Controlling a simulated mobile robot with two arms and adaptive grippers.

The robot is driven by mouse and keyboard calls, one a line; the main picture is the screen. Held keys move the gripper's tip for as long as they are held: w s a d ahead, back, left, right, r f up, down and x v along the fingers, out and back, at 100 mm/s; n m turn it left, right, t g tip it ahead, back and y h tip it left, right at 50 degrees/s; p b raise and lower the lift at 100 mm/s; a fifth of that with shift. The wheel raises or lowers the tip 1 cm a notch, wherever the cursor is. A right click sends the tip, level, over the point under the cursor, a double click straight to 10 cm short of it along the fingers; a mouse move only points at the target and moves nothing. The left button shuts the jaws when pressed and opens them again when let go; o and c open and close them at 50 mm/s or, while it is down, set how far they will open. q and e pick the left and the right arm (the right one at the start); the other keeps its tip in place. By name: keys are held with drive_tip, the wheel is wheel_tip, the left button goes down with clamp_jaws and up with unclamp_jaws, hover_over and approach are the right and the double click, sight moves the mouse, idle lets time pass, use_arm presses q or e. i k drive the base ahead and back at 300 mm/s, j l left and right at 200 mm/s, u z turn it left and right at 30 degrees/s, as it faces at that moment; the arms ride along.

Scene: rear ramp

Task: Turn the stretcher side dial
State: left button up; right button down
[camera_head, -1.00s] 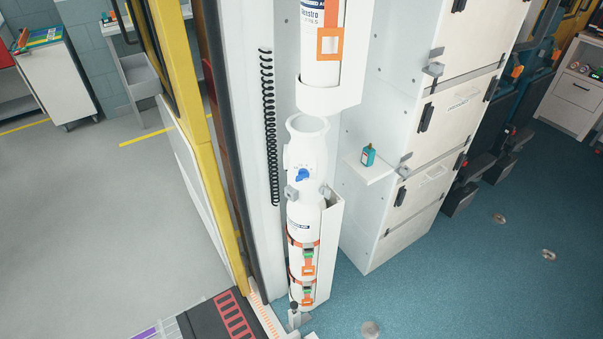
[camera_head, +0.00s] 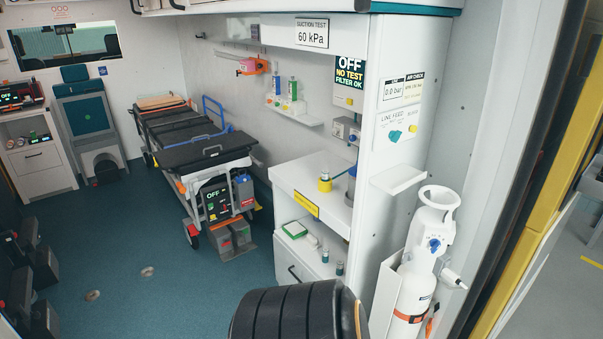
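The stretcher (camera_head: 188,127) stands along the back wall, left of centre, with a dark mattress and blue side rails. A dark control unit (camera_head: 217,201) hangs at its near end and shows "OFF" in green. Small controls show beside and below that label, but they are too small for me to tell which one is the side dial. Neither of my grippers is in view.
A white counter (camera_head: 285,178) with a yellow-banded item stands right of the stretcher. A white cylinder (camera_head: 415,290) with a blue knob stands at the near right. Dark seats (camera_head: 30,265) line the left edge. The blue floor (camera_head: 130,235) between is mostly clear.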

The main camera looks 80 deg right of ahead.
sight(435, 244)
drive_tip(key=k+z, duration=0.1)
drive_tip(key=z, duration=3.5)
